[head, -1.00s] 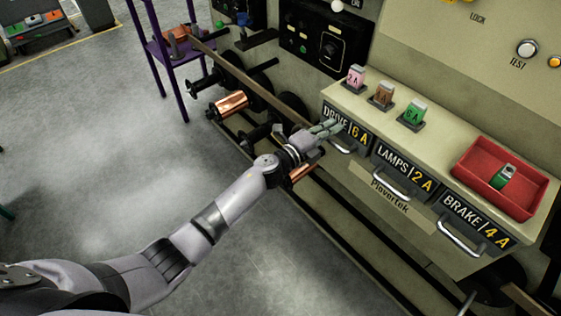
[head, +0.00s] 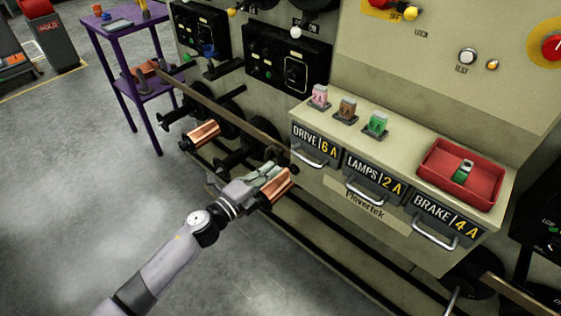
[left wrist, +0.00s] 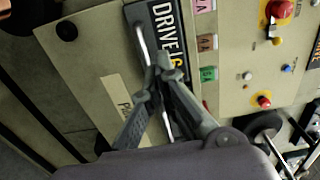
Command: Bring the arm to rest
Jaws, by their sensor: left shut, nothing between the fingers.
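My left arm reaches in from the bottom of the head view. Its gripper (head: 270,174) is shut and empty, in front of the machine beside a copper spool (head: 278,187). In the left wrist view the gripper fingers (left wrist: 160,78) come together in front of the DRIVE drawer (left wrist: 162,32) and its handle. I cannot tell from these views how far the fingertips are from that handle. My right gripper is in neither view.
Pink, brown and green fuses (head: 376,124) stand on the cabinet ledge. A red tray (head: 432,173) there holds one green fuse. The drawers (head: 374,178) look shut. More spools (head: 203,134) sit at left, near a purple stand (head: 121,52). The grey floor (head: 80,200) at left is clear.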

